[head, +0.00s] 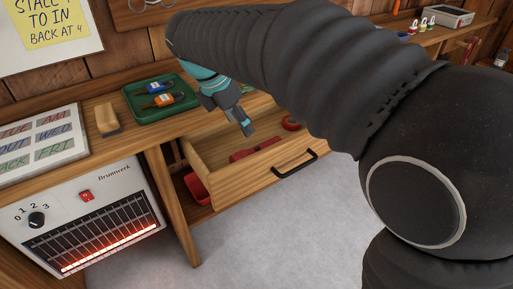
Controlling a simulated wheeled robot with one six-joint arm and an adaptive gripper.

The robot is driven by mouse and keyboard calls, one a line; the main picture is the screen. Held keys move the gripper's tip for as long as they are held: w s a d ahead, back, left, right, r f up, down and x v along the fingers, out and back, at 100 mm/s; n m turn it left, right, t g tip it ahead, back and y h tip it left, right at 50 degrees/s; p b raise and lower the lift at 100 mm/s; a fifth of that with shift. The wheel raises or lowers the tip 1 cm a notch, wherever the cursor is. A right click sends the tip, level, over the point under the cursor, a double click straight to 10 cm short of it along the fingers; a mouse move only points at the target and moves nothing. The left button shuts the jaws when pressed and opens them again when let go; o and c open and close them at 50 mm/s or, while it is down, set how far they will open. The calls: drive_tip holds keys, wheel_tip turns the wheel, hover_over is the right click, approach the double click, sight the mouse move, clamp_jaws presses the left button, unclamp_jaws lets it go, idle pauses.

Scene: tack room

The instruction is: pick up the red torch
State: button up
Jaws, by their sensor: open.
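A wooden drawer (237,176) under the bench stands pulled open, with a black handle on its front. Inside lies a long red object (255,148), partly hidden by the drawer's front wall; it may be the red torch, but I cannot tell for sure. A red round thing (291,123) is farther right in the drawer, partly covered by my arm. My gripper (246,126) points down above the drawer, left of the round thing and a little behind the long red object. It is open, and I see nothing between its fingers.
A green tray (133,107) on the bench holds a blue and an orange item with dark ends. A wooden block or brush (108,119) lies left of it. Below, a heater (75,225) glows orange. A red bin (196,188) sits under the drawer. The grey floor is clear.

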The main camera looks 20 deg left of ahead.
sight(252, 149)
drive_tip(key=shift+n, duration=0.3)
drive_tip(key=x, duration=0.5)
drive_tip(key=b+x, duration=0.1)
drive_tip(key=x, duration=0.2)
drive_tip(key=shift+a+f, duration=0.25)
drive_tip(key=shift+a, duration=0.05)
drive_tip(key=shift+x, duration=2.7)
drive_tip(key=shift+w+a, duration=0.2)
drive_tip(key=shift+a, duration=0.05)
clamp_jaws()
